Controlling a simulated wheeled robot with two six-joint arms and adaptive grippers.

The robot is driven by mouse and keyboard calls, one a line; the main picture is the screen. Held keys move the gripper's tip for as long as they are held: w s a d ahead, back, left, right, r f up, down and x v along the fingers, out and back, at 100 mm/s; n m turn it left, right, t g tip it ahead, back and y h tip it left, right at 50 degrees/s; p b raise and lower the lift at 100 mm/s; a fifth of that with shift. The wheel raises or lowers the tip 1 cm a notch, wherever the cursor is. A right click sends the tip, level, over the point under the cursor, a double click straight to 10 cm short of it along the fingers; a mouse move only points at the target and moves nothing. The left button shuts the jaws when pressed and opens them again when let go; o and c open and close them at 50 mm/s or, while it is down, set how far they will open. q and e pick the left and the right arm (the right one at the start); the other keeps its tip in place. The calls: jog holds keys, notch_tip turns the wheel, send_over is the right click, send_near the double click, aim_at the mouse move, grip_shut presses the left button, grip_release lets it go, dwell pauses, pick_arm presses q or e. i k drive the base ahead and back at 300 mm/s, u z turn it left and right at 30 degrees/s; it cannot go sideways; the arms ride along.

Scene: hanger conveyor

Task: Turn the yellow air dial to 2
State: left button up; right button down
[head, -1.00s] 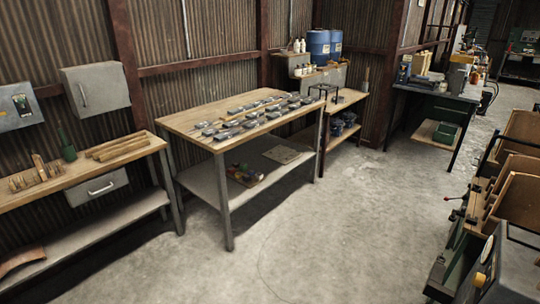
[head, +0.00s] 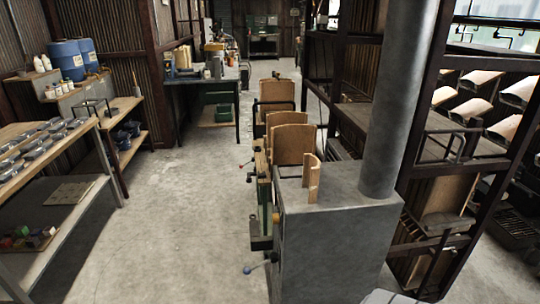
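No dial face or number can be read in the head view. A grey metal machine cabinet (head: 335,245) with a thick round pipe (head: 394,100) rising from its top stands right of centre. A lever with a blue ball knob (head: 247,270) sticks out low on that side. Neither of my grippers is in view.
Curved wooden panels (head: 292,143) stand in a row of machines behind the cabinet. A dark rack (head: 445,110) fills the right. A workbench (head: 45,160) with metal parts stands left. The concrete floor (head: 180,220) between bench and cabinet is clear.

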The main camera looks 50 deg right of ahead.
aim_at(276, 218)
jog(key=z, duration=3.4)
jog(key=k, duration=0.4)
jog(key=u, duration=1.25)
jog(key=k, duration=0.4)
jog(key=u, duration=0.6)
jog(key=i, duration=1.1)
jog(key=z, duration=0.35)
